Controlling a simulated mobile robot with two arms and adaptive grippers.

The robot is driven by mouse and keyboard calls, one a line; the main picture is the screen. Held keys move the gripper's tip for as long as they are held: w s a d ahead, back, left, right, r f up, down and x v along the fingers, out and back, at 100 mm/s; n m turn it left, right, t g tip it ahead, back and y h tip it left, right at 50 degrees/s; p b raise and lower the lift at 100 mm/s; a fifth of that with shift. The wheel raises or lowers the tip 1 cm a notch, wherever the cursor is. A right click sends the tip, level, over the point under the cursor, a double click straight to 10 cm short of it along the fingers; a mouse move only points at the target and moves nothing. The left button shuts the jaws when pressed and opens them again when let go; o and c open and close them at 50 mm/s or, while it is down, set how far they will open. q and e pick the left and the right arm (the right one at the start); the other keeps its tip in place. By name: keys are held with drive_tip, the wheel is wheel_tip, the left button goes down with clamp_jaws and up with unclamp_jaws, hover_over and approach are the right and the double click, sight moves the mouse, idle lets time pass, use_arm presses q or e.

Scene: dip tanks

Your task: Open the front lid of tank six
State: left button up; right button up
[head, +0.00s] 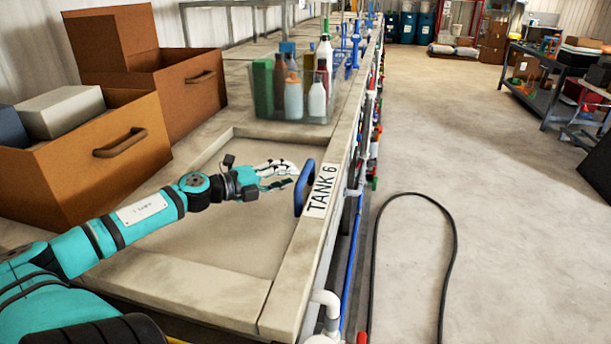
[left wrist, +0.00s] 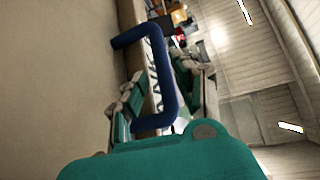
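The label TANK 6 (head: 321,190) is on the tank's right rim. A flat beige lid (head: 235,225) lies level inside the tank's frame, down and shut. A blue handle (head: 304,187) stands at the lid's right edge, beside the label. My left gripper (head: 282,175) is just left of the handle, low over the lid, fingers pointing toward it. In the left wrist view, the blue handle (left wrist: 168,85) shows between the spread fingers of my left gripper (left wrist: 155,98). I cannot tell whether they touch it. My right gripper is not in view.
Brown boxes (head: 85,150) stand on the left of the tank top. A clear bin of bottles (head: 292,95) sits behind the lid. Pipes and valves run along the tank's right side. A black hose (head: 453,230) lies on the otherwise clear floor nearby.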

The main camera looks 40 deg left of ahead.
sight(306, 172)
use_arm(q)
drive_tip(key=b+x, duration=0.1)
drive_tip(key=x, duration=0.2)
drive_tip(key=shift+w+d+r, duration=0.1)
drive_tip(key=shift+w+d, duration=0.05)
drive_tip(key=shift+x, duration=1.35)
drive_tip(key=shift+c, duration=0.2)
clamp_jaws()
